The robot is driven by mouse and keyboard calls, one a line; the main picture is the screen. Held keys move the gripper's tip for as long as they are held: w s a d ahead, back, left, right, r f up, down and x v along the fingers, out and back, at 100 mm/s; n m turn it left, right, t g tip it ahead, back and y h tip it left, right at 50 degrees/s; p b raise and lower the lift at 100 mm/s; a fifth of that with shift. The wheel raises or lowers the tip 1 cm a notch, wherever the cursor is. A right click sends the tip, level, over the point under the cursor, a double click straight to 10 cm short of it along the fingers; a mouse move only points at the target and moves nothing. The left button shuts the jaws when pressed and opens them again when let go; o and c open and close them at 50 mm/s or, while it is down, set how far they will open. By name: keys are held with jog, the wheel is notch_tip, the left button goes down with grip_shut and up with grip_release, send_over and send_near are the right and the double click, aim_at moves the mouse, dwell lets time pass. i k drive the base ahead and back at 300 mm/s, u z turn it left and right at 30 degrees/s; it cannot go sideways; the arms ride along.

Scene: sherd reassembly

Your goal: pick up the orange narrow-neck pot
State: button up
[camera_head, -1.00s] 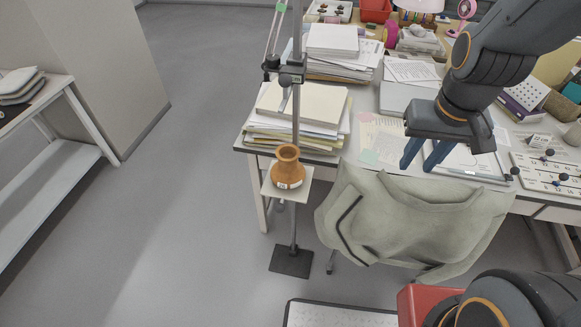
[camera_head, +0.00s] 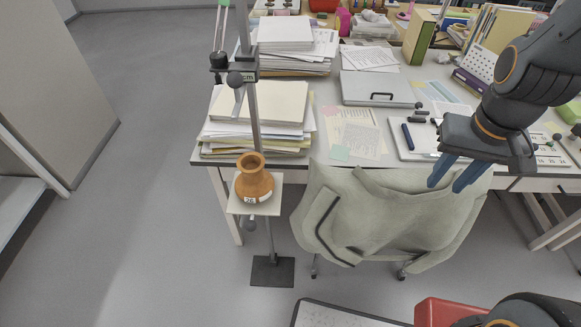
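The orange narrow-neck pot (camera_head: 254,179) stands upright on a small pale square platform (camera_head: 236,207) of a metal stand, left of the middle of the picture. It has a flared rim and a white label on its lower front. My gripper (camera_head: 454,181) is far to the right of the pot, above the chair with the draped garment. Its two blue fingers point down and to the left, with a gap between them, and nothing shows between them.
The stand's vertical rod (camera_head: 255,120) and clamp (camera_head: 234,68) rise just behind the pot. A paper stack (camera_head: 257,128) lies on the desk behind it. A chair with a grey-green garment (camera_head: 385,215) stands between pot and gripper. The floor to the left is clear.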

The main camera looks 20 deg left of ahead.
aim_at(254, 184)
jog(key=z, duration=0.85)
jog(key=i, duration=0.6)
jog(key=u, duration=3.1)
